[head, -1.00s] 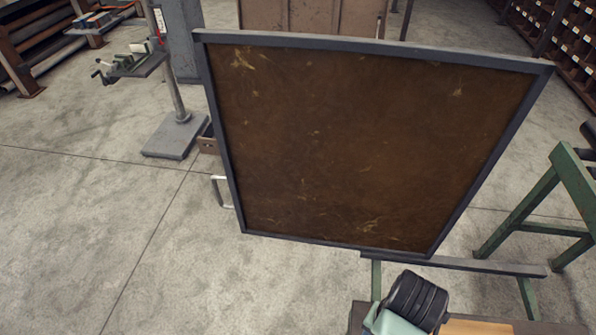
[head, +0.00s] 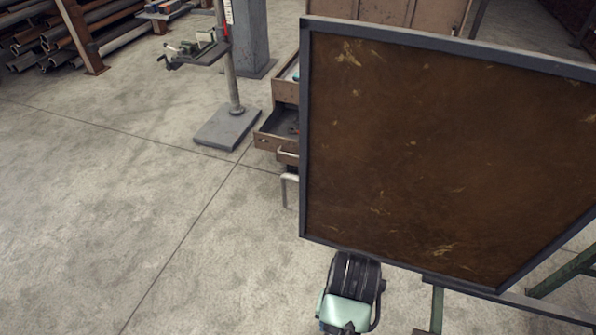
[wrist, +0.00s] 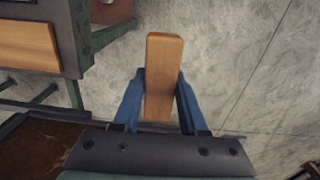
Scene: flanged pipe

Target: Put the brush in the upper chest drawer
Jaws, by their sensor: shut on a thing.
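In the wrist view my gripper (wrist: 159,76) has its blue fingers shut on the brush (wrist: 164,52), seen as a plain wooden block; no bristles show. The brush is above the concrete floor. In the head view the drawer chest is mostly hidden behind a large brown panel. An open upper drawer (head: 287,92) and an open lower drawer (head: 278,140) stick out past its left edge. Things lie inside both, too small to name. The gripper and brush do not show in the head view.
The dark-framed brown panel (head: 450,150) blocks much of the right side. A grey machine stand (head: 228,128) is just left of the drawers. A pipe rack (head: 75,35) stands at the back left. The floor (head: 120,220) at left is clear.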

